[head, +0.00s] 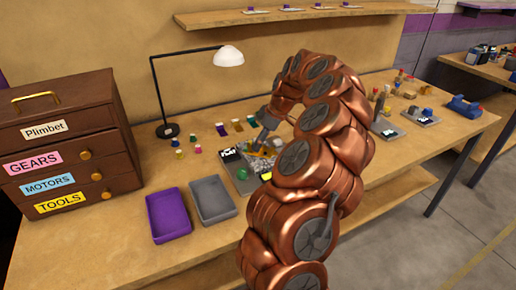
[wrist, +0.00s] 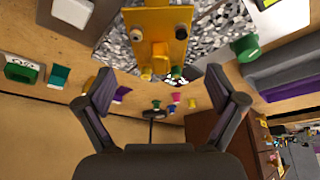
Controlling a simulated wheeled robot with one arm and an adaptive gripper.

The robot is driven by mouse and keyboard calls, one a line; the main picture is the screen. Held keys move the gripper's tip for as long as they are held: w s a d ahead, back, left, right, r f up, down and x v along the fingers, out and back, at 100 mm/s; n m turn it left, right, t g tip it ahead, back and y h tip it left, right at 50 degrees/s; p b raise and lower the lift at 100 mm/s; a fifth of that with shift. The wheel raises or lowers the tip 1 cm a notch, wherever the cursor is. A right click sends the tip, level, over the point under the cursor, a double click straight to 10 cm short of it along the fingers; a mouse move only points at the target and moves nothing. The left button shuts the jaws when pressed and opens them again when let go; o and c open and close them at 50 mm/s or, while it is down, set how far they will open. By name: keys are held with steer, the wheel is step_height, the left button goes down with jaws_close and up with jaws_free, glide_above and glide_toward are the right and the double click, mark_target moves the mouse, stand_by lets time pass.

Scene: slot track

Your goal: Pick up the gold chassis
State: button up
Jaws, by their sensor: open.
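In the head view my gripper (head: 266,130) points down just over the work area.
A green cylinder (wrist: 244,46) stands close beside the chassis. A grey tray (head: 232,212) and a purple tray (head: 152,210) lie in front. A desk lamp (head: 229,57) and several small coloured pieces stand behind. A drawer cabinet (head: 112,140) is at the left.

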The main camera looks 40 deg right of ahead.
steer(key=shift+x, duration=1.2)
jaws_close()
